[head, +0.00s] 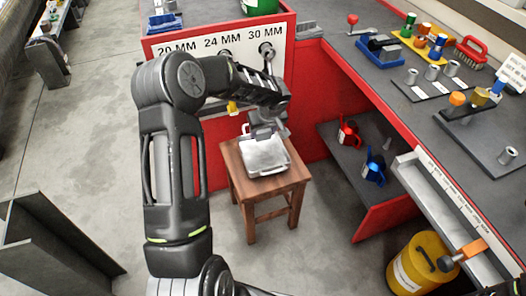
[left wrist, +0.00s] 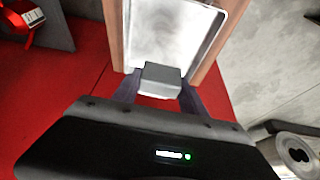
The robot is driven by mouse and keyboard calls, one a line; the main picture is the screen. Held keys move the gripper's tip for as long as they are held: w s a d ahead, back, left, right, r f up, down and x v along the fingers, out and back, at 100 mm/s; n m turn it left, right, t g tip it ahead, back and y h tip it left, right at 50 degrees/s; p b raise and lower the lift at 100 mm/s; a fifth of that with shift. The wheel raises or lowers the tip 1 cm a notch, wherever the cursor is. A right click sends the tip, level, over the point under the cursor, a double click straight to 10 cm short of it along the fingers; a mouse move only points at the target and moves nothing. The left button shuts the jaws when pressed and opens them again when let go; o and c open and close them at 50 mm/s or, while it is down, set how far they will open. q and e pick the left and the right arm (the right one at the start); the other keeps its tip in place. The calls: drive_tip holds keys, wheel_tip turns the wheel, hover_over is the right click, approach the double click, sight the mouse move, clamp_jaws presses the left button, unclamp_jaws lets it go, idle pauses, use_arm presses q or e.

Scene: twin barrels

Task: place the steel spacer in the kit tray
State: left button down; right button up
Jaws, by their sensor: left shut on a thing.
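My left gripper (head: 264,132) is over the kit tray (head: 275,168), a pale metal tray with a raised rim on a small wooden stool. The left wrist view shows the gripper (left wrist: 158,92) shut on a grey piece, seemingly the steel spacer (left wrist: 161,78). The piece sits between the two purplish fingers, and the tray (left wrist: 165,32) shows beyond it. The tray's visible floor looks empty. The gap between piece and tray cannot be judged. In the head view the held piece is mostly hidden by the gripper. My right gripper is not in view.
The wooden stool (head: 262,188) stands against the red bench. Red (head: 348,133) and blue (head: 374,168) items sit on a lower shelf. A yellow drum (head: 415,268) stands at lower right.

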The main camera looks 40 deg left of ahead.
sight(264, 137)
use_arm(q)
wheel_tip(264, 137, down, 4)
drive_tip(key=shift+w+f+b, duration=0.1)
drive_tip(key=shift+b, duration=0.2)
drive_tip(key=shift+f+b, duration=0.35)
drive_tip(key=shift+f, duration=1.5)
drive_tip(key=shift+f, duration=0.1)
drive_tip(key=shift+f+b, duration=0.1)
drive_tip(key=shift+b, duration=0.2)
drive_tip(key=c, duration=0.6)
unclamp_jaws()
